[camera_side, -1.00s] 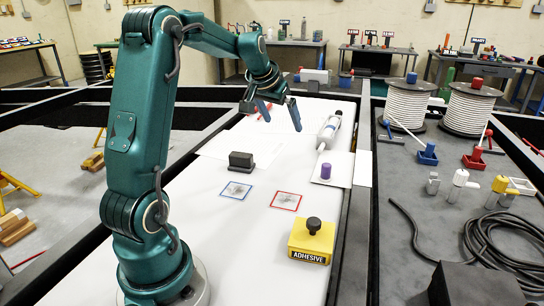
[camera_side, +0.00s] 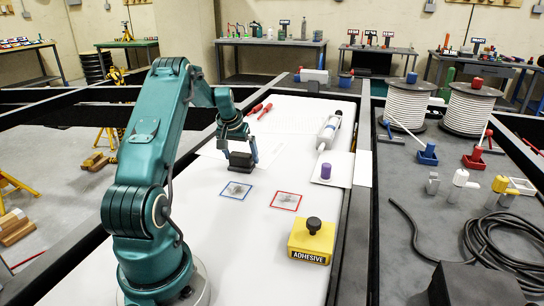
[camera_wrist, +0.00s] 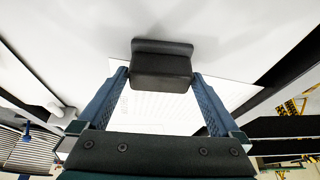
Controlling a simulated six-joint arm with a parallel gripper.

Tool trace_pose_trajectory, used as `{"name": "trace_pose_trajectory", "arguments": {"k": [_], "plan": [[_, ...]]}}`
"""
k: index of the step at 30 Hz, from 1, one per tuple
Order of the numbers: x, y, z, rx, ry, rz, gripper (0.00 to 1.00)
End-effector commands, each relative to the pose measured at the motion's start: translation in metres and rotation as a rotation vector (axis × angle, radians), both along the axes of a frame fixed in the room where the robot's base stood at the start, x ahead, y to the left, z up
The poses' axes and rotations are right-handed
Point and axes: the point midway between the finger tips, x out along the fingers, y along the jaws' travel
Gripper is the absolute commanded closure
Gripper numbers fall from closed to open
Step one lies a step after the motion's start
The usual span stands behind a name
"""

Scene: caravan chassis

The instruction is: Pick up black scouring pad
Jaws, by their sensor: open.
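The black scouring pad (camera_side: 241,164) is a dark block with a wider base, standing on the white table top behind the blue-framed square. In the wrist view the pad (camera_wrist: 162,68) sits at the upper middle, between the fingertips. My gripper (camera_side: 239,155) is low over the pad with its blue fingers open. In the wrist view my gripper (camera_wrist: 160,76) has one finger on each side of the pad, with a narrow gap seeming to show on each side. Part of the pad is hidden by the fingers in the side view.
A blue-framed square (camera_side: 236,190) and a red-framed square (camera_side: 286,201) lie in front. A yellow adhesive box (camera_side: 312,241), a purple-capped piece (camera_side: 326,171) and a white tube (camera_side: 329,131) stand to the right. Red-handled screwdrivers (camera_side: 265,111) lie behind. The front white surface is clear.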

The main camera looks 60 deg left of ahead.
Motion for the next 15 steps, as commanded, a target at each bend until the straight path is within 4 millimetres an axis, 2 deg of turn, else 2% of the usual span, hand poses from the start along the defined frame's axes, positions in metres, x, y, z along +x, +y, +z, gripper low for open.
{"name": "trace_pose_trajectory", "arguments": {"k": [8,14,15], "plan": [[0.0006,0.0004,-0.0018,0.0,0.0,-0.001,0.0],[0.0006,0.0004,-0.0017,0.0,0.0,-0.001,0.73],[0.0007,0.0004,-0.0014,0.001,0.0,-0.001,0.73]]}}
